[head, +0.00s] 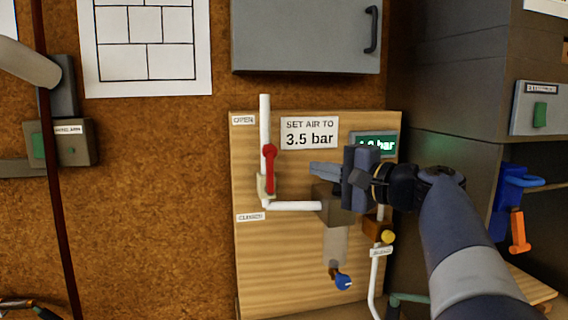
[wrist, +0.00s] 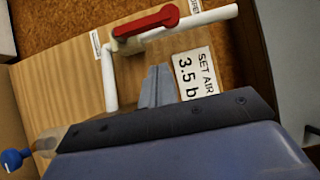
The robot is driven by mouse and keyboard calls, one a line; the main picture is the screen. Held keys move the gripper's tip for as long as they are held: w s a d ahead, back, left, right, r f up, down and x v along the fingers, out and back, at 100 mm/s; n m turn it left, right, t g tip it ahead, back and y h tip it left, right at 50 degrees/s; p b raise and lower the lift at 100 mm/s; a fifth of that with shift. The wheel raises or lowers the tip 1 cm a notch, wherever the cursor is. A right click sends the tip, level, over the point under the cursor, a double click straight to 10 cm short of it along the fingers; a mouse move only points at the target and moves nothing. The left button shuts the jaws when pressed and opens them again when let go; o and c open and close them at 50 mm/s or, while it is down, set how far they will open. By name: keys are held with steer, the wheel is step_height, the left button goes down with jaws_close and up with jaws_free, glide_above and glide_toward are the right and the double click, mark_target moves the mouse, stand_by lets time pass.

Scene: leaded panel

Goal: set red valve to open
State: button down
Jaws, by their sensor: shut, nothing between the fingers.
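The red valve handle (head: 270,168) sits on a white pipe (head: 265,120) on the wooden panel (head: 285,275). The handle stands upright, along the pipe, with its free end up toward the "OPEN" label (head: 243,120). The "CLOSED" label (head: 250,217) is lower down. In the wrist view the red handle (wrist: 146,21) lies along the white pipe near the top. My gripper (head: 315,168) is shut and empty. In the head view it shows right of the handle, apart from it, and covers part of the panel. Its fingers also show in the wrist view (wrist: 157,85).
A sign (head: 309,133) reads "SET AIR TO 3.5 bar"; a green display (head: 375,143) beside it is partly covered. A grey cabinet (head: 300,40) hangs above. The panel's lower left is clear.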

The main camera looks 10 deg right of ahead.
mark_target(270, 171)
steer(key=w+a+p, duration=0.1)
steer(key=w+a, duration=0.2)
steer(key=a, duration=0.2)
steer(key=shift+w+a, duration=0.25)
steer(key=shift+a, duration=0.15)
steer(key=shift+a+r, duration=0.1)
steer(key=shift+a, duration=0.6)
steer(key=shift+w+d, duration=0.1)
